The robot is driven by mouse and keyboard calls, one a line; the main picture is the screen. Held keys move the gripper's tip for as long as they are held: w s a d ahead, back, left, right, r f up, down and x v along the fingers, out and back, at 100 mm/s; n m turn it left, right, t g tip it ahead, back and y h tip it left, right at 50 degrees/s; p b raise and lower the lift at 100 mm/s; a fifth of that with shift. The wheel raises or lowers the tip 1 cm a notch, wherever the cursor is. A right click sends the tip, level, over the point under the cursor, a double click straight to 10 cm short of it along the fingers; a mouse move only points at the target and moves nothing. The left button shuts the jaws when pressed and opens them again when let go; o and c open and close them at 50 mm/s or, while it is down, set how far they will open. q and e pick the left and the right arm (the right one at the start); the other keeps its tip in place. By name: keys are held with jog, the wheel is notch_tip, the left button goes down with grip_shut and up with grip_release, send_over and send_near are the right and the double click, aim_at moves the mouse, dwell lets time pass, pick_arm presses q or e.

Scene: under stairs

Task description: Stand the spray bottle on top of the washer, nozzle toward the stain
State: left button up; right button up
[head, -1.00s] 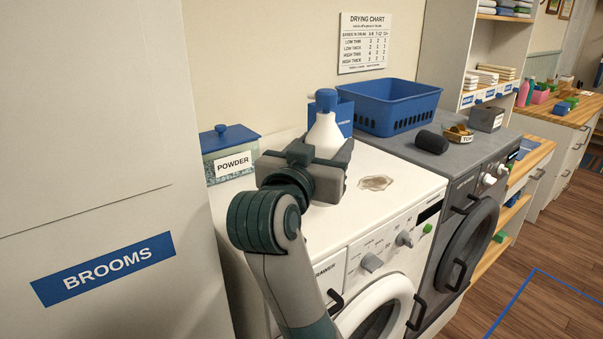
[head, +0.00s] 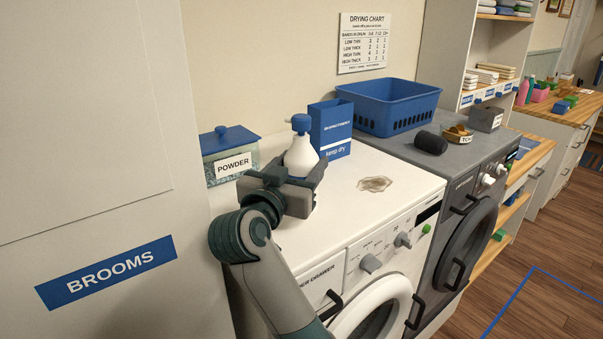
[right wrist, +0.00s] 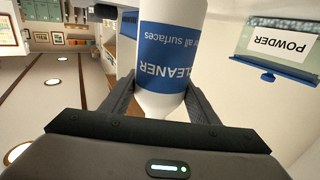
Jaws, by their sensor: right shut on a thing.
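The white spray bottle (head: 301,155) has a blue head with a small pale tip showing on its left side, away from the stain. My right gripper (head: 292,182) is shut on the bottle, over the left part of the white washer (head: 345,215). The bottle looks about upright; the gripper hides its base, so I cannot tell whether it touches the top. The brown stain (head: 375,184) lies on the washer top, to the right of the bottle. In the right wrist view the bottle (right wrist: 168,60), with its blue cleaner label, sits between both fingers. My left gripper is not in view.
A powder tub (head: 230,153) stands close behind and left of the bottle. A blue box (head: 331,130) stands behind it to the right. A blue basket (head: 390,105) and a dark roll (head: 431,142) are on the grey machine (head: 462,160). The washer top around the stain is clear.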

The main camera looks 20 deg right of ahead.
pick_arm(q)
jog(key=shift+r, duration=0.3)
pick_arm(e)
jog(key=shift+f, duration=1.2)
jog(key=o, duration=1.5)
jog(key=shift+f, duration=0.15)
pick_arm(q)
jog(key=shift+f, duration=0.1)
